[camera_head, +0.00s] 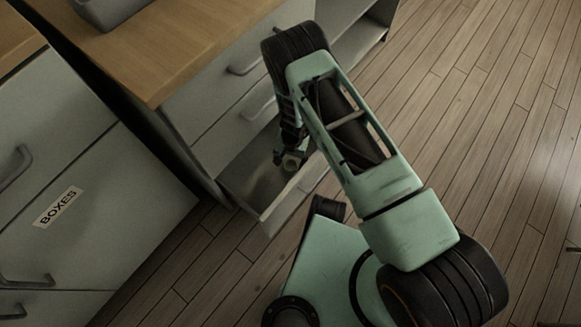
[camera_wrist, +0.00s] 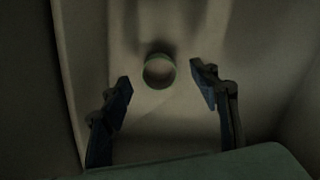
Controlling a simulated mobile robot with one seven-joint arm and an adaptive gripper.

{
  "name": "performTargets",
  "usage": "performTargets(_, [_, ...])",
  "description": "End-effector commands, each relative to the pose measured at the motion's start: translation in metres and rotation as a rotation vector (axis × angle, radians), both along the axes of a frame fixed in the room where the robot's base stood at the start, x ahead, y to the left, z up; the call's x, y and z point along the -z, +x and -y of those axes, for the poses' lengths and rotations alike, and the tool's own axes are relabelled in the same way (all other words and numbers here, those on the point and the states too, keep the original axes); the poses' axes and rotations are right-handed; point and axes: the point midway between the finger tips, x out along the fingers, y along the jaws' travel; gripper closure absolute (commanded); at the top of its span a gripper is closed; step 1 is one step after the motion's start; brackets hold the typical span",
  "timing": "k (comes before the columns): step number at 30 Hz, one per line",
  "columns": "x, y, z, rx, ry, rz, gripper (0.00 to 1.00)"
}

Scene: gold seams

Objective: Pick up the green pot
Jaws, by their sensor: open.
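The green pot (camera_wrist: 159,71) is a small round thing with a dark green rim and a paler inside, seen in the wrist view inside an open drawer. It also shows as a small greenish shape at my fingertips in the head view (camera_head: 291,162). My gripper (camera_wrist: 161,80) is open, with one dark blue fingertip to each side of the pot and visible gaps on both sides. In the head view my gripper (camera_head: 290,154) reaches down into the drawer. The depth between fingertips and pot is hard to tell in the dim light.
The open drawer (camera_head: 294,198) has walls close around my gripper. Closed drawers (camera_head: 213,112) and a wooden counter (camera_head: 165,50) rise behind it. A grey cabinet labelled BOXES (camera_head: 75,240) stands at left. The plank floor (camera_head: 480,130) at right is clear.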

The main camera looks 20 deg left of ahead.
Motion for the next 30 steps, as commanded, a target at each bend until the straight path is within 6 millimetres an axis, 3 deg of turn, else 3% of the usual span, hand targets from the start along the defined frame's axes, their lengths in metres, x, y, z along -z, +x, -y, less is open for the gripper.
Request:
performTargets(3, [0.023,0.002,0.003,0.000,-0.002,0.000,0.44])
performTargets(8, [0.042,0.002,0.001,-0.001,-0.001,-0.001,0.44])
performTargets(15, [0.041,0.002,0.001,0.000,0.000,-0.001,0.46])
performTargets(24, [0.041,0.002,0.001,0.000,-0.001,-0.001,0.77])
performTargets(30, [0.041,0.002,0.001,0.000,-0.001,-0.001,0.77])
